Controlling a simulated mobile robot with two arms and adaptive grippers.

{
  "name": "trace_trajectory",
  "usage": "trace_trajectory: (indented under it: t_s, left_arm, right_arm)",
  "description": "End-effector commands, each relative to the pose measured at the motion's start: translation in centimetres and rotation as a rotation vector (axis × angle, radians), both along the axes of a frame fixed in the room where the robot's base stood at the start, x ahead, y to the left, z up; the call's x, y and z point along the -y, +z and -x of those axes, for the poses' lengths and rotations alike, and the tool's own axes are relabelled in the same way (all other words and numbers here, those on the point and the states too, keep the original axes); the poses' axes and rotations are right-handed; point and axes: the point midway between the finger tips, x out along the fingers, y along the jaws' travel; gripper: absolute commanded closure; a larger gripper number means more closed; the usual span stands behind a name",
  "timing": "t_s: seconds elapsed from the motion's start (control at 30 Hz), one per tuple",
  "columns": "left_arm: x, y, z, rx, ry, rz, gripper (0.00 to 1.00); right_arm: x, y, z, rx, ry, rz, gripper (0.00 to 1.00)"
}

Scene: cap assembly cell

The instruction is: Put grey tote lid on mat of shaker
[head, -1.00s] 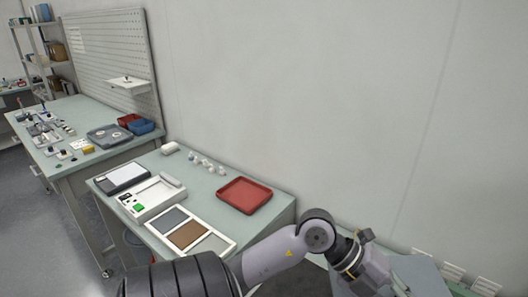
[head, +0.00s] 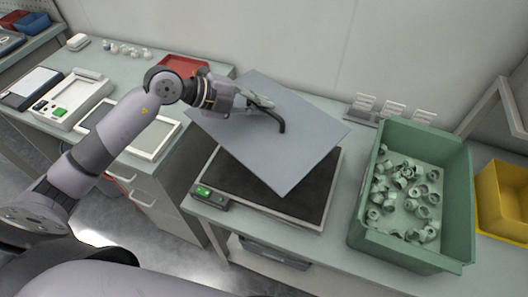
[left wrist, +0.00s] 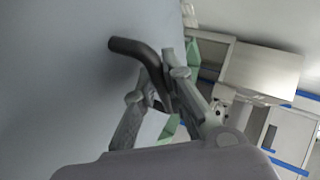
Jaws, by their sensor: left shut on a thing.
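The grey tote lid (head: 285,153) is a flat panel with a black handle (head: 275,117). My left gripper (head: 262,104) is shut on that handle and holds the lid tilted above the shaker. In the left wrist view the fingers (left wrist: 160,85) close around the black handle, with the grey lid (left wrist: 60,80) filling the left side. The shaker's dark mat (head: 315,192) shows below and in front of the lid; its back part is hidden under the lid. The shaker has a small control box with a green button (head: 203,191). My right gripper is not in view.
A green tote (head: 368,222) with several grey-white fittings (head: 402,190) stands right of the shaker. A yellow bin (head: 505,200) is further right. White card holders (head: 395,110) stand behind. A red tray (head: 183,65) and a white device (head: 75,100) sit on the left bench.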

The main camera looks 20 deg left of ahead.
Motion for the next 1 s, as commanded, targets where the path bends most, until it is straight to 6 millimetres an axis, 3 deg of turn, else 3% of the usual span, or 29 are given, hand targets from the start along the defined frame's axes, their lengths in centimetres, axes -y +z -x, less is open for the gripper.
trace_trajectory:
  t_s: [0.2, 0.4, 0.63, 0.8, 1.0]
  left_arm:
    - [0.0, -6.1, 0.1, -0.006, 0.002, 0.004, 1.0]
    - [0.0, -10.3, 0.0, -0.001, 0.003, 0.002, 1.0]
    - [0.0, -12.4, 0.0, 0.0, 0.0, 0.002, 1.0]
    - [0.0, -15.0, 0.0, -0.002, 0.001, 0.003, 1.0]
    - [0.0, -15.9, 0.0, 0.001, 0.0, 0.0, 1.0]
  right_arm:
    - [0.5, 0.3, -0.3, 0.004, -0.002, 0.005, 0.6]
    - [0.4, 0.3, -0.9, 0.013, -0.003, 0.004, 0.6]
    - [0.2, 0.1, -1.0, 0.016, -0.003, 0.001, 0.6]
    - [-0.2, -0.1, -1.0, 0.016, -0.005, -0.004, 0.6]
    - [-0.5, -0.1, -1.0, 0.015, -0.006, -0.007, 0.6]
